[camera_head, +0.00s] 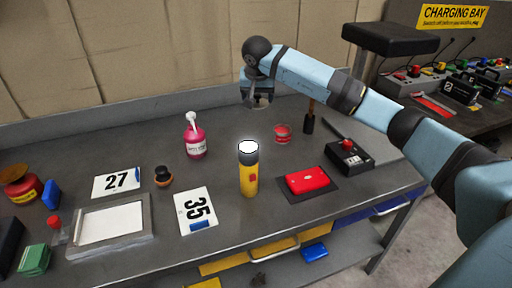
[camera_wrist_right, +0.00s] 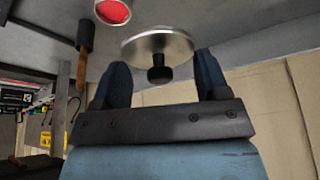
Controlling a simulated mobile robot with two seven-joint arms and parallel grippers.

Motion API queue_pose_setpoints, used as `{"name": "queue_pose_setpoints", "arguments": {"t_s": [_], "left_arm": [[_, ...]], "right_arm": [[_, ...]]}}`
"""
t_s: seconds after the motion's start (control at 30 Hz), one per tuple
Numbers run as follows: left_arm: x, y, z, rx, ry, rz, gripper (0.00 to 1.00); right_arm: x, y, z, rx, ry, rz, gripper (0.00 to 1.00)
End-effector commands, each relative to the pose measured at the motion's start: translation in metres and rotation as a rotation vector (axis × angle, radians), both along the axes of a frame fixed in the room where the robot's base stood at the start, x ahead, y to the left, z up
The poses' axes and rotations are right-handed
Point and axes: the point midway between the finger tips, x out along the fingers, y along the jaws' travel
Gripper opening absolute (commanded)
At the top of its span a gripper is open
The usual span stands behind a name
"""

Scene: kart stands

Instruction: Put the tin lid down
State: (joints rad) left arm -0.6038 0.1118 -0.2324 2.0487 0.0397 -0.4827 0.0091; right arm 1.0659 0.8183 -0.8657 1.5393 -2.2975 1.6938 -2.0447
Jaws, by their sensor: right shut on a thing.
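The tin lid (camera_wrist_right: 157,45) is a round silvery metal disc with a black knob, seen in the right wrist view. In the head view this gripper (camera_head: 260,98) hangs above the back of the grey bench, and the lid is small and mostly hidden there. A small round tin (camera_head: 282,134) with red inside stands on the bench, to the right of and below the gripper in the picture. It also shows in the right wrist view (camera_wrist_right: 113,11). My left gripper is out of view.
A pink pump bottle (camera_head: 195,138) stands left of the gripper, and a yellow torch (camera_head: 248,173) stands upright in front. A hammer (camera_head: 309,117), a black switch box (camera_head: 349,157) and a red case (camera_head: 307,180) are to the right. Bare bench (camera_head: 240,123) lies around the tin.

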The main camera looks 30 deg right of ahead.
Motion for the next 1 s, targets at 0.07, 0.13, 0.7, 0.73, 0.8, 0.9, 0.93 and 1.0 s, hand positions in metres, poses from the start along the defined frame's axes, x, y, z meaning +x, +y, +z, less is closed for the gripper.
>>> {"name": "queue_pose_setpoints", "arguments": {"t_s": [0.07, 0.13, 0.7, 0.73, 0.8, 0.9, 0.93, 1.0], "left_arm": [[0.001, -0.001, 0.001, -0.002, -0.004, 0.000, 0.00], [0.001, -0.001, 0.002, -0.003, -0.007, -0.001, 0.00], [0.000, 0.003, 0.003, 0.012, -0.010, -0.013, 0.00], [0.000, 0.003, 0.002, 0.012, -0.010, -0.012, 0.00], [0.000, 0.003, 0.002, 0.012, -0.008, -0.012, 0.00], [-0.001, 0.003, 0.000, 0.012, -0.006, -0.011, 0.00], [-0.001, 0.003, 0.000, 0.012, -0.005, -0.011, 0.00], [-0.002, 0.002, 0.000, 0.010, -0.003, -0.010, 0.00]], "right_arm": [[-0.001, 0.001, -0.025, 0.002, 0.006, 0.000, 0.46], [-0.001, 0.001, -0.044, 0.002, 0.006, 0.001, 0.46], [0.000, 0.001, -0.138, 0.002, 0.001, 0.000, 0.46], [0.000, 0.001, -0.141, 0.002, 0.001, 0.000, 0.46], [-0.001, 0.001, -0.152, 0.002, 0.004, 0.000, 0.46], [-0.001, 0.001, -0.167, 0.002, 0.003, 0.000, 0.46], [-0.001, 0.001, -0.171, 0.002, 0.002, 0.000, 0.46], [0.000, 0.001, -0.175, 0.001, 0.000, 0.000, 0.46]]}}
